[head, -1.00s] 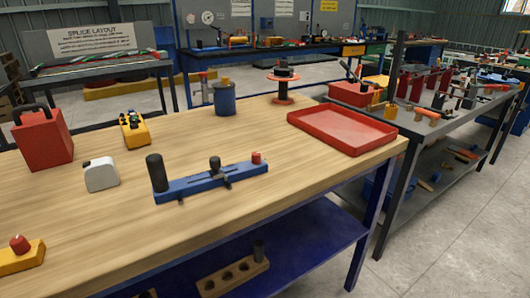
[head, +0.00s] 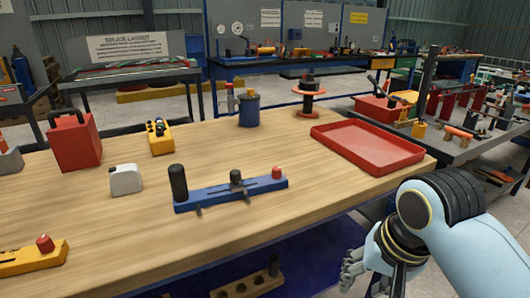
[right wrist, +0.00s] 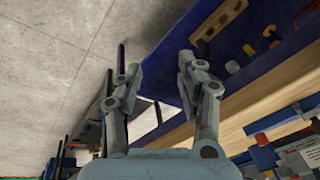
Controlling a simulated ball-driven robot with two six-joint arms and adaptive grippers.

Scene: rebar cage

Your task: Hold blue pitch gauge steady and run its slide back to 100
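The blue pitch gauge (head: 215,195) lies on the wooden table in the head view. It has a tall black post at its left end, a dark slide knob (head: 236,177) near the middle and a red knob (head: 277,172) at its right end. Its scale marks are too small to read. My right gripper (head: 352,274) is off the table's front right edge, apart from the gauge. In the right wrist view its two fingers (right wrist: 158,70) are spread with nothing between them. My left gripper is not in view.
A red tray (head: 370,147) lies at the table's right. A white block (head: 126,179), a yellow gauge (head: 35,258), a red box (head: 75,142), a yellow block (head: 159,137) and a blue can (head: 249,111) stand around the gauge. The wood in front of it is clear.

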